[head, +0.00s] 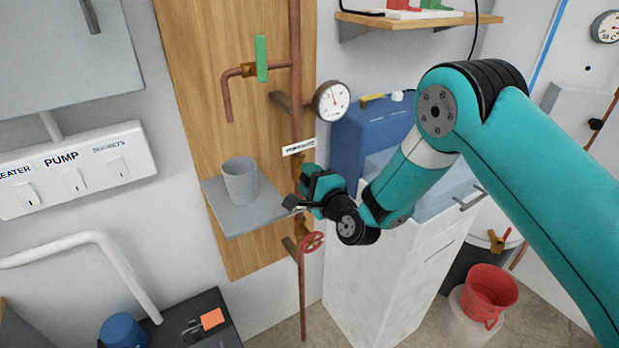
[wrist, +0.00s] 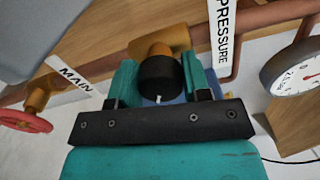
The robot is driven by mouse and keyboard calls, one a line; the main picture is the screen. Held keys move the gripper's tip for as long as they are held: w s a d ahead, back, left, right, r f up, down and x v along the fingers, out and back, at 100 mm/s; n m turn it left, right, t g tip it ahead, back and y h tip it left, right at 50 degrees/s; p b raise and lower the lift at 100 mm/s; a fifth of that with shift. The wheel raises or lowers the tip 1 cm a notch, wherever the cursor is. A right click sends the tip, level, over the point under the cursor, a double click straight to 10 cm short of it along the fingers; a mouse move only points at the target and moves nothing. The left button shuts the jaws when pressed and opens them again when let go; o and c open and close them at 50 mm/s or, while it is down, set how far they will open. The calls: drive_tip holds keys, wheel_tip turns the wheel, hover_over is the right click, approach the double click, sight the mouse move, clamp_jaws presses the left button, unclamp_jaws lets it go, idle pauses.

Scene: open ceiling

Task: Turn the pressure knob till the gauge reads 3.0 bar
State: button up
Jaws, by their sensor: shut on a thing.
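The black pressure knob (wrist: 160,80) sits on a brass fitting, with a white mark on its near side. My gripper (wrist: 159,82) is shut on the knob, one teal finger on each side. In the head view my gripper (head: 308,181) is at the vertical copper pipe, below the gauge, and hides the knob. The round white pressure gauge (head: 332,99) faces me with a thin needle; its exact reading is too small to tell. It also shows, partly cut off, in the wrist view (wrist: 296,80). A PRESSURE label (wrist: 224,37) is beside the knob.
A grey shelf (head: 226,217) with a grey cup (head: 240,181) is just left of my gripper. A red valve wheel (head: 312,243) is below on the pipe, near the MAIN label (wrist: 73,75). A blue canister (head: 364,138) stands behind at the right.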

drive_tip(key=shift+d, duration=0.1)
drive_tip(key=o, duration=0.9)
drive_tip(key=shift+s+d+f+b, duration=0.15)
drive_tip(key=shift+s+f+b, duration=0.15)
drive_tip(key=shift+b, duration=0.45)
drive_tip(key=b+v, duration=0.5)
drive_tip(key=b, duration=0.1)
drive_tip(key=b+v, duration=1.1)
drive_tip(key=b, duration=0.1)
drive_tip(key=shift+s+d+r+b, duration=0.2)
drive_tip(key=shift+s+r+b, duration=0.05)
drive_tip(key=shift+r+b, duration=0.15)
